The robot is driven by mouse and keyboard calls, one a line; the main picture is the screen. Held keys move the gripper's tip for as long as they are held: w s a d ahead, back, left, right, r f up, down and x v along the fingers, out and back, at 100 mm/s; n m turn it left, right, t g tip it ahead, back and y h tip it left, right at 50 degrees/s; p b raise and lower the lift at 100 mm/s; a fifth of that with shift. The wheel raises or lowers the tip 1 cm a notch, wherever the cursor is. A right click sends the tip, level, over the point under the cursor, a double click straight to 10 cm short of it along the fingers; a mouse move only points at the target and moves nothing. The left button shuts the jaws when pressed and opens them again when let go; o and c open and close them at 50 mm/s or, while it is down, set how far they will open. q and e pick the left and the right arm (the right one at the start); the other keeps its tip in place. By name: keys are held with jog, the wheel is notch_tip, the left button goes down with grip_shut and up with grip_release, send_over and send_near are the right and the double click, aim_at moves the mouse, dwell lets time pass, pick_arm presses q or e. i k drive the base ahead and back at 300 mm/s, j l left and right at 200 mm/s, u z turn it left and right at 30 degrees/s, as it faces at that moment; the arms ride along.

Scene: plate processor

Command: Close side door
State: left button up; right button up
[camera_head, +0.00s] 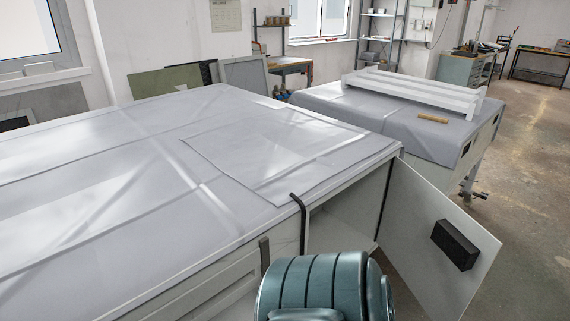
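The side door (415,225) is a pale flat panel on the near right corner of the large plate processor (190,275). It stands wide open, swung out to the right. A black block-shaped handle (455,245) is on its visible face. The opening (345,220) beside the door shows part of a pale interior. A rounded teal ribbed shape at the bottom middle hides the lower part of the opening; I cannot tell whether it is part of me. Neither of my grippers is in view.
A loose sheet (275,155) lies on the grey top of the processor. A second low covered unit (380,120) stands behind, with a white rack (415,92) and a small tan block (432,118) on it. The floor (535,200) right of the door is clear.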

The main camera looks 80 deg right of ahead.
aim_at(443, 255)
jog(key=k+l+z, duration=0.2)
jog(key=z, duration=0.25)
jog(key=k+l+z, duration=0.2)
jog(key=z, duration=0.25)
jog(key=k+l+z, duration=0.1)
jog(key=l+z, duration=0.35)
jog(key=k+l, duration=0.1)
jog(key=l, duration=0.45)
jog(key=k+l+z, duration=0.15)
jog(key=l, duration=0.9)
jog(key=k+l+z, duration=0.1)
jog(key=l, duration=0.45)
jog(key=k, duration=0.05)
